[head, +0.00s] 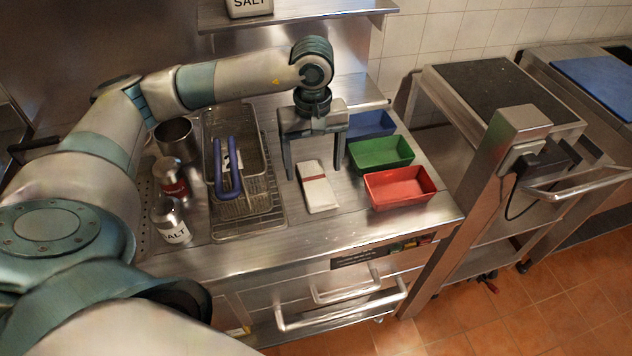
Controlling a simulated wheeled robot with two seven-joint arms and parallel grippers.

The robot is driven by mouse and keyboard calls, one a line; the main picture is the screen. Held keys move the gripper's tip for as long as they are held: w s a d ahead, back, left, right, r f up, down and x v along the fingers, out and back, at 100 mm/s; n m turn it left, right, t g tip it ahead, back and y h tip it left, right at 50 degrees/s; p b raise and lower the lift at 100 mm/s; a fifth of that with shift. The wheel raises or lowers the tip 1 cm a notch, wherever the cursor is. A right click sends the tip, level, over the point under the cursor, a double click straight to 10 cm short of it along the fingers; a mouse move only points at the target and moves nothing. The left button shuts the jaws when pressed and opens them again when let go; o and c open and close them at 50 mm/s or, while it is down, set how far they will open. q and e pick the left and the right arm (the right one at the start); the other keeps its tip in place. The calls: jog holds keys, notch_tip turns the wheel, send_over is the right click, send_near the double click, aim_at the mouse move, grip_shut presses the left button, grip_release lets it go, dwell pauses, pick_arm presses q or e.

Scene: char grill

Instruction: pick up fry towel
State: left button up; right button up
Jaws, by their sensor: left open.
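A folded white towel with a red stripe (318,193) lies on the steel counter, between the fry basket and the coloured trays. My left gripper (317,172) is above the far end of the towel, pointing down, with its two fingers spread wide. One finger is at the left of the towel and the other at its right. Whether the fingertips reach the counter is hard to tell. The gripper holds nothing. My right gripper is out of view.
Left of the towel, a wire fry basket with blue handles (229,180) sits on a rack. Red (399,205), green (380,170) and blue (370,124) trays stand close on the right. A salt shaker (171,222) and a red-labelled shaker (171,180) stand farther left.

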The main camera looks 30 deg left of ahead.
aim_at(316, 180)
pick_arm(q)
jog(key=f, duration=0.1)
jog(key=f+p, duration=0.2)
jog(key=shift+w+d+f, duration=0.1)
jog(key=shift+d+f, duration=0.15)
jog(key=shift+f, duration=0.5)
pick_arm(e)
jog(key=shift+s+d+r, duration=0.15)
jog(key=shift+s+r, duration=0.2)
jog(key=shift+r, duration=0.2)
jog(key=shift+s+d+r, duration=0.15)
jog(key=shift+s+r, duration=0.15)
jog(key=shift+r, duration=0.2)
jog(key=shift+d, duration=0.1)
pick_arm(q)
jog(key=c, duration=1.2)
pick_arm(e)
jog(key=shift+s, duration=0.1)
pick_arm(q)
jog(key=shift+o, duration=0.2)
